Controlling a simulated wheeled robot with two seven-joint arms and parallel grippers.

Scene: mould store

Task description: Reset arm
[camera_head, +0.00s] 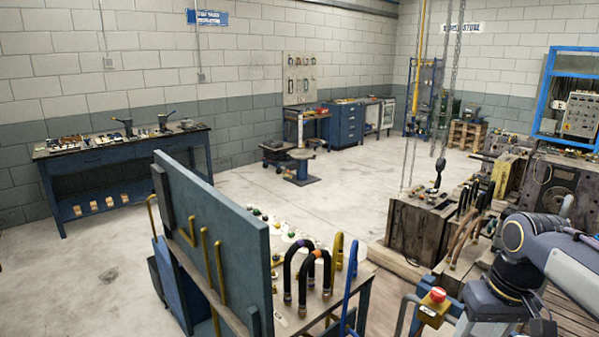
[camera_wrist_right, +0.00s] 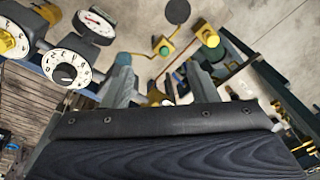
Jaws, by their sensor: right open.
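My right arm (camera_head: 520,262) comes in from the right edge in the head view, bent over the blue-railed stand. Its gripper is not clearly visible there. In the right wrist view my right gripper (camera_wrist_right: 160,78) is open, its two grey fingers apart with no object held between them. My left arm and left gripper are out of view.
White-faced dials (camera_wrist_right: 68,68) sit close left of my right gripper. A red button on a yellow box (camera_head: 435,305) is near my right arm. A blue upright panel (camera_head: 215,235) and hose-topped bench stand in front. Open floor (camera_head: 110,265) lies left; a blue workbench (camera_head: 125,155) stands behind.

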